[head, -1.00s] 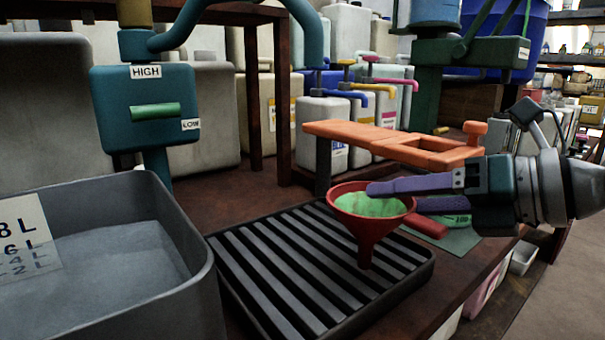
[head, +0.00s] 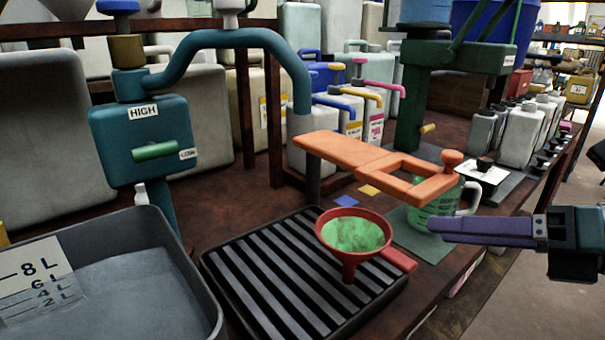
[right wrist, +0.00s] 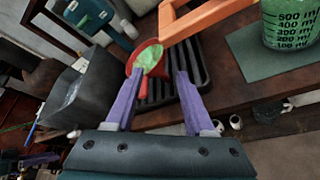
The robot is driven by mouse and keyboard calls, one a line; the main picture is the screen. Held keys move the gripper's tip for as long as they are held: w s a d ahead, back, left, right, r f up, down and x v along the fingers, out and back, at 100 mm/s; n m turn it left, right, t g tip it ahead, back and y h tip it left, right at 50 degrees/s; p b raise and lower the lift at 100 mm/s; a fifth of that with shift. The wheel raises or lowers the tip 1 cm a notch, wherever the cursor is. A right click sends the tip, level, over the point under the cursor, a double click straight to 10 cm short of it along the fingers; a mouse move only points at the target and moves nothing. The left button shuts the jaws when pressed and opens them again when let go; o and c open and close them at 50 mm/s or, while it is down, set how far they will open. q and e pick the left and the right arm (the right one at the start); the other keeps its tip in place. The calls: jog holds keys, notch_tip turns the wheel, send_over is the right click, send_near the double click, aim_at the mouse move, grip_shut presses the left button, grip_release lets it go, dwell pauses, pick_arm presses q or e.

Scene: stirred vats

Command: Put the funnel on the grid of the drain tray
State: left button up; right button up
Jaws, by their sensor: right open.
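The red funnel (head: 347,262), green inside, stands upright with its spout down at the right part of the black drain tray's slatted grid (head: 265,262). Its handle points right, past the tray's edge. It also shows in the right wrist view (right wrist: 137,65), over the tray (right wrist: 196,77). My right gripper (head: 432,228) is open and empty, to the right of the funnel and apart from it. In the right wrist view its two purple fingers (right wrist: 160,82) are spread with nothing between them. A purple finger-like part at that view's lower left seems to be my left gripper (right wrist: 40,160); its opening is unclear.
An orange arm (head: 375,163) with a forked end reaches over the bench behind the funnel. A green measuring jug (head: 432,213) stands under it on a green mat (head: 424,244). A grey vat (head: 165,245) stands left of the tray, beside a teal pump (head: 140,130).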

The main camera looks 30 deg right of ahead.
jog(key=s+a+f+m+g+h, duration=0.3)
jog(key=s+a+f+m+g, duration=0.4)
jog(key=m, duration=0.8)
jog(key=s+a+m+g+h, duration=0.1)
jog(key=s+a+m+g, duration=0.1)
jog(key=a+m, duration=0.6)
jog(key=m, duration=0.6)
jog(key=shift+a+r+g, duration=0.2)
jog(key=shift+a+g, duration=0.05)
jog(key=shift+g, duration=0.15)
